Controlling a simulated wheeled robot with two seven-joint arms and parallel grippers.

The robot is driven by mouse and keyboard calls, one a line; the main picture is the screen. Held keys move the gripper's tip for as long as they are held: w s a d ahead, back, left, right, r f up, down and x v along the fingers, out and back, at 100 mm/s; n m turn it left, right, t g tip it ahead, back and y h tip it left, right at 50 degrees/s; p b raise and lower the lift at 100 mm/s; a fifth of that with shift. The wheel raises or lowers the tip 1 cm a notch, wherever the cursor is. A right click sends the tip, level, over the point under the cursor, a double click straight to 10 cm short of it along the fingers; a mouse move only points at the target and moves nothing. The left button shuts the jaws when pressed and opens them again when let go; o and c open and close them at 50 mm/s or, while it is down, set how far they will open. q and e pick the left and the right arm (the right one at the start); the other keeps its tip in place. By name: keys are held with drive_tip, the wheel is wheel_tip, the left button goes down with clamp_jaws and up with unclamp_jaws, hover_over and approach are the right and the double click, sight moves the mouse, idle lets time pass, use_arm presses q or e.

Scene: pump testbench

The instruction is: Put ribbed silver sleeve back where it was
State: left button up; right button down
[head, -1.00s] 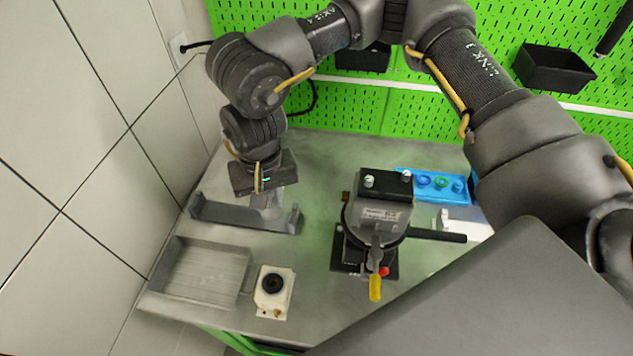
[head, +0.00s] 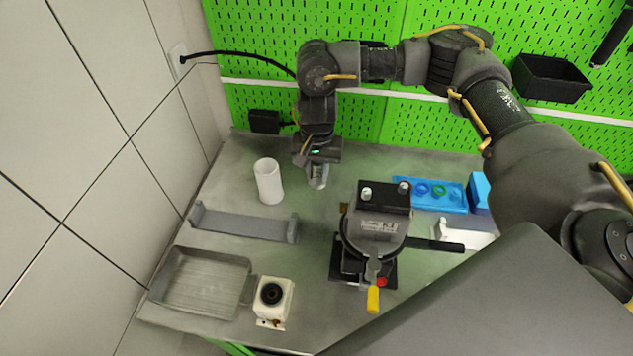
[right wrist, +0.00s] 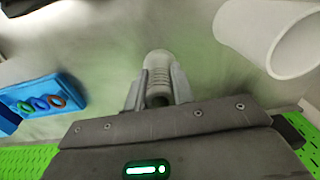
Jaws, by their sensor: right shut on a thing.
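The ribbed silver sleeve (right wrist: 158,75) is between the fingers of my right gripper (right wrist: 157,90) in the right wrist view, with its ribs showing. In the head view my right gripper (head: 317,168) is shut on the sleeve (head: 318,182), which points down near the back of the bench, behind the pump unit. Whether the sleeve touches the bench is unclear. My left gripper is not in view.
A white cylinder (head: 268,182) stands left of the gripper. A grey bracket (head: 243,226), a grey tray (head: 172,288) and a white block (head: 273,312) lie at left. The pump unit (head: 374,222) is in front. A blue tray (head: 432,204) holds rings at right.

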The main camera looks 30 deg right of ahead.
sight(317, 183)
drive_tip(key=shift+s+a+f+p, duration=0.1)
drive_tip(key=shift+f+p, duration=0.2)
drive_tip(key=shift+f, duration=1.95)
drive_tip(key=shift+f, duration=0.15)
drive_tip(key=c, duration=1.2)
unclamp_jaws()
